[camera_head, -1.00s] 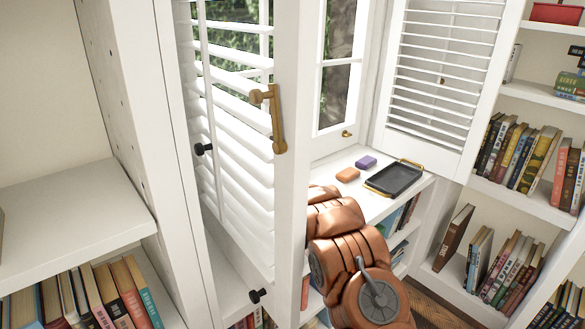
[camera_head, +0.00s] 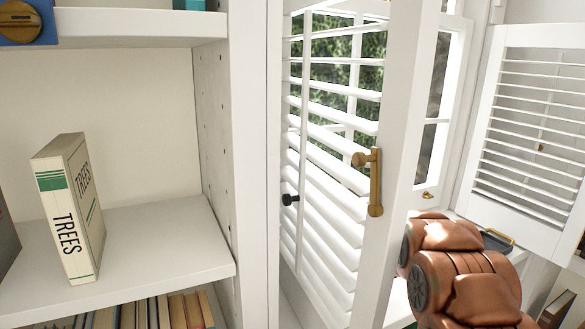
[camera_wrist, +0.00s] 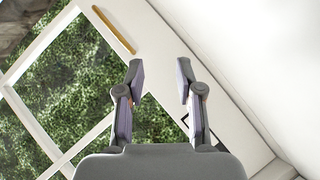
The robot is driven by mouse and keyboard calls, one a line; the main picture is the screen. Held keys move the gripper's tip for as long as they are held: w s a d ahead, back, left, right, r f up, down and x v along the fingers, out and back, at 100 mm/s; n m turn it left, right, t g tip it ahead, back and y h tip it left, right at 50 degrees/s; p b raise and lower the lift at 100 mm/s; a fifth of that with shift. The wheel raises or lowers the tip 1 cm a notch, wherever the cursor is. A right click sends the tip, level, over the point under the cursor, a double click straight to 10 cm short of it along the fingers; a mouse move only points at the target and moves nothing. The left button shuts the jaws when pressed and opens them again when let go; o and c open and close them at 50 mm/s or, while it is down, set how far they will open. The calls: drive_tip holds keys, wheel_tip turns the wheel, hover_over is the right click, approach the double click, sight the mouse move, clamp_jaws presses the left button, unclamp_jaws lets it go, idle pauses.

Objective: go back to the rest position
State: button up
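My gripper (camera_wrist: 160,82) shows in the wrist view with its two fingers apart and nothing between them. Beyond the fingers are a window with greenery and white framing. In the head view my brown padded arm (camera_head: 462,275) is at the lower right, in front of the window ledge, and the gripper itself is hidden there.
An open louvered shutter (camera_head: 335,130) with a brass handle (camera_head: 375,182) stands left of my arm. A shelf (camera_head: 150,240) at left holds a book titled TREES (camera_head: 70,210). A second shutter (camera_head: 530,140) is at right. A dark tray (camera_head: 494,241) is partly hidden behind my arm.

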drive_tip(key=s+a+g, duration=0.1)
drive_tip(key=s, duration=0.3)
drive_tip(key=s+a+m+g+y, duration=0.1)
drive_tip(key=s, duration=0.3)
drive_tip(key=s+m+g, duration=0.1)
drive_tip(key=s+g, duration=0.1)
drive_tip(key=s, duration=0.2)
drive_tip(key=shift+s+a+y, duration=0.3)
drive_tip(key=shift+s+a, duration=0.05)
drive_tip(key=shift+a, duration=0.05)
drive_tip(key=s+r+m+g, duration=0.1)
drive_tip(key=s+m+g, duration=0.9)
drive_tip(key=s, duration=3.9)
wheel_tip(320, 180, up, 20)
drive_tip(key=n+g+p, duration=0.1)
drive_tip(key=n+p, duration=0.1)
drive_tip(key=p, duration=1.6)
drive_tip(key=shift+s+a+p, duration=0.25)
drive_tip(key=shift+s+p, duration=0.05)
drive_tip(key=shift+p, duration=0.1)
drive_tip(key=shift+d, duration=0.1)
drive_tip(key=shift+s+a+r, duration=0.2)
drive_tip(key=shift+s+a, duration=0.15)
drive_tip(key=shift+s, duration=0.05)
